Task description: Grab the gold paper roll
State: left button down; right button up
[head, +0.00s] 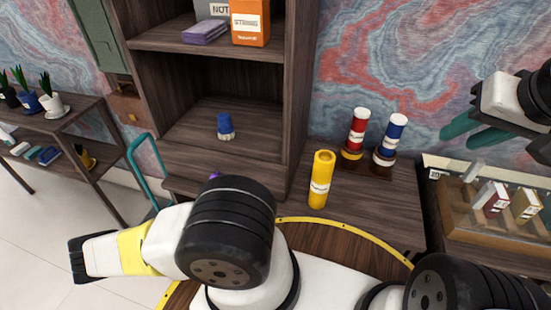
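The gold paper roll (321,180) is a yellow-gold cylinder with a white label. It stands upright on the dark wooden desk (395,205), in front of the other rolls. My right gripper (456,140) has teal fingers and is at the upper right, raised and well apart from the gold roll. Its fingers look spread with nothing between them.
A red roll (357,130) and a blue roll (391,136) stand in dark holders behind the gold roll. A wooden rack (468,237) with small boxes is at right. A shelf (295,90) rises at left, holding a blue item (225,122).

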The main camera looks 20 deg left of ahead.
aim_at(325, 160)
jog(key=k+l, duration=0.15)
jog(key=k, duration=0.35)
jog(key=k+l, duration=0.1)
jog(key=k, duration=0.4)
